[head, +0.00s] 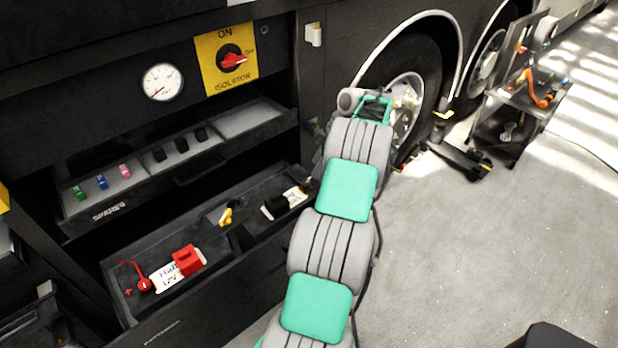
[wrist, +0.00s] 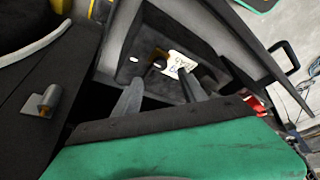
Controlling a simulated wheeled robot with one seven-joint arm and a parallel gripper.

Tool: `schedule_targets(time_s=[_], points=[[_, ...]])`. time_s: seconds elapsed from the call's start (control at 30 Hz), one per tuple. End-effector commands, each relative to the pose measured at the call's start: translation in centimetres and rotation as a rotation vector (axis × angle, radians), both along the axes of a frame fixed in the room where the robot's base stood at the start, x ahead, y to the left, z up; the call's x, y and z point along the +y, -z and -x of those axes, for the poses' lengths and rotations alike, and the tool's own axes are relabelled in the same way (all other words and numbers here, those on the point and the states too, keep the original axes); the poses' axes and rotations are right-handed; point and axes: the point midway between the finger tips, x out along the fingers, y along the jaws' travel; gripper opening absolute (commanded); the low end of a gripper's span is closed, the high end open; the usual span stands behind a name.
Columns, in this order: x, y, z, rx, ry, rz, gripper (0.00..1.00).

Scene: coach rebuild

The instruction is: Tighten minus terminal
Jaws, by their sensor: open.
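The battery tray (head: 215,285) is an open drawer low in the coach's side. The black minus terminal part (head: 275,207) lies at its right end beside a white label; in the wrist view a small dark knob-like part (wrist: 159,65) beside a white label (wrist: 181,66) appears to be the same terminal. The red plus terminal (head: 144,284) is at the tray's left end. My gripper (wrist: 160,92) is open and empty in the wrist view, its two grey fingers apart, with the label and dark part seen beyond them. My arm hides the gripper in the head view.
A red block (head: 187,260) and a yellow piece (head: 226,216) sit in the tray. A spares drawer (head: 105,203) with coloured fuses is above it. A red isolator switch (head: 232,61) is on a yellow plate.

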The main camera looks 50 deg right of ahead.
Motion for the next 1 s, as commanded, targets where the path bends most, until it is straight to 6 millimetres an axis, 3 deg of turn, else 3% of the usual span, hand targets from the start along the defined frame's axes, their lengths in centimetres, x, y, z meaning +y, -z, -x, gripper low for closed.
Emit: schedule_targets(time_s=[0.4, 0.7, 1.0], points=[[1.5, 6.3, -2.2, 0.0, 0.001, -0.002, 0.5], [1.5, 6.9, -2.4, 0.001, 0.003, 0.0, 0.5], [1.5, 6.9, -2.4, 0.001, 0.004, 0.0, 0.26]])
